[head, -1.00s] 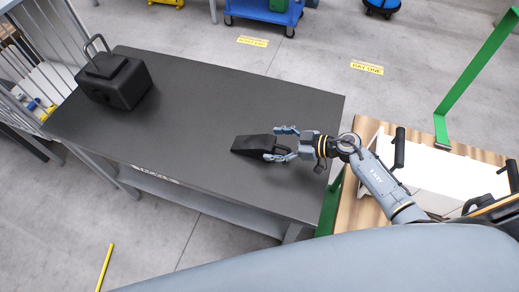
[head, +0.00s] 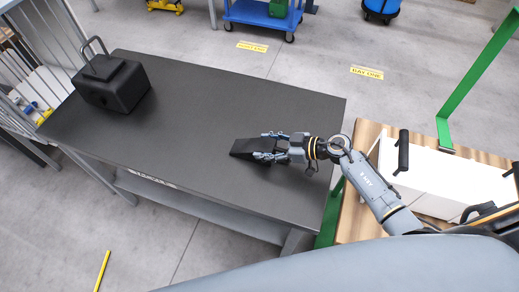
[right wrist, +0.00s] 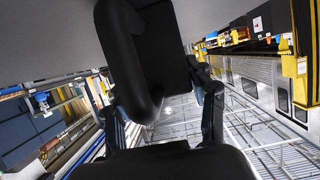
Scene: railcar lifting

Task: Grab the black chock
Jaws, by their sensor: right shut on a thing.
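The black chock (head: 243,147), a dark wedge, lies on the dark table near its right front side. My right gripper (head: 266,146) is shut on it, with one finger along each side and the thin end pointing left. In the right wrist view the chock (right wrist: 165,50) and its loop handle fill the upper middle, between the two fingers of my right gripper (right wrist: 165,105). I cannot tell whether the chock is still touching the table. My left gripper is not in view.
The dark table (head: 210,95) is mostly bare. A black box with a handle (head: 113,84) stands at its far left. A wooden surface with a white box (head: 440,175) and a green frame (head: 475,80) are at the right. A blue cart (head: 262,14) stands behind.

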